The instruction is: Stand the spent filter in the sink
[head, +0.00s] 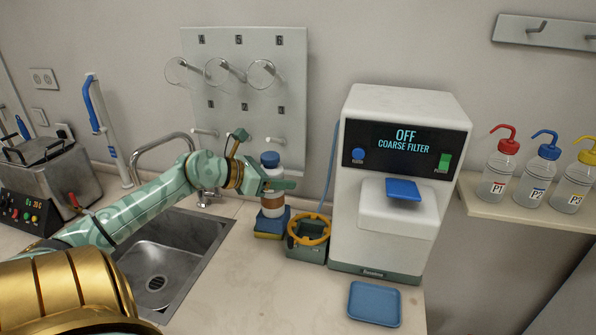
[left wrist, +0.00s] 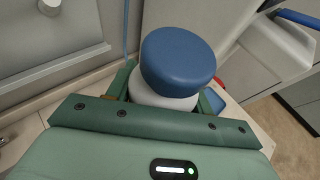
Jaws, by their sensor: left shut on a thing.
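The filter (head: 270,160) is an upright cylinder with a blue cap, a white body and a brownish band lower down. My left gripper (head: 277,184) is shut around its middle. In the left wrist view the blue cap (left wrist: 178,58) and some white body show between the jaws; the lower part is hidden. The filter's blue lower end is over a small blue and yellow block (head: 268,229); I cannot tell whether they touch. The steel sink (head: 185,240) lies to the left, below my left arm, with its drain visible and the visible part of its basin empty. My right gripper is out of view.
A tap (head: 205,170) arches behind the sink. A pegboard (head: 285,75) with glassware is behind. A blue tray (head: 374,304) lies in front.

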